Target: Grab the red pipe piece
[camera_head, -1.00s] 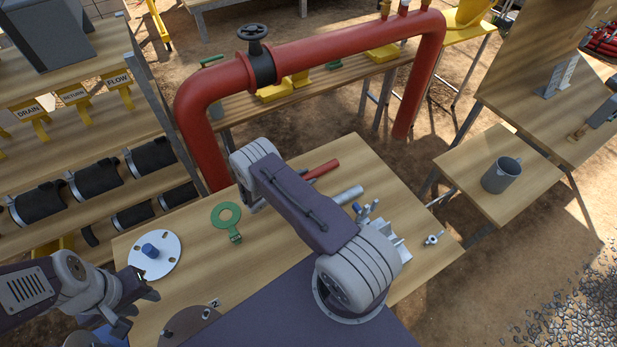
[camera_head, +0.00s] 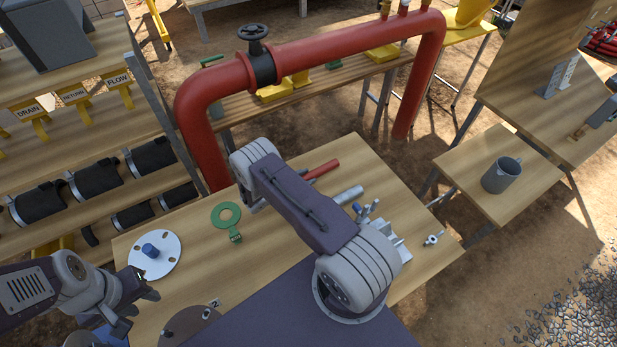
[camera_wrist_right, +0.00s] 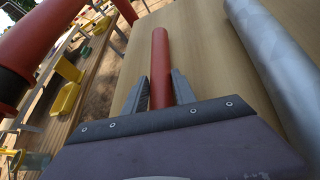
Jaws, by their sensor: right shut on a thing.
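The red pipe piece (camera_head: 322,170) lies along the wooden table, partly hidden behind my right arm in the head view. In the right wrist view, the red pipe piece (camera_wrist_right: 161,58) runs between the two fingers of my right gripper (camera_wrist_right: 162,90), which is shut on it. My right gripper's fingers are hidden by the arm in the head view. My left gripper (camera_head: 138,301) is open and empty at the lower left, by the white round flange plate with a blue knob (camera_head: 152,252).
A silver pipe piece (camera_wrist_right: 270,60) lies to the right of the red one. On the table (camera_head: 180,295) are a green ring (camera_head: 227,215) and metal fittings (camera_head: 392,240). A large red pipe (camera_head: 330,47) arches behind. A grey mug (camera_head: 501,175) stands on a side table.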

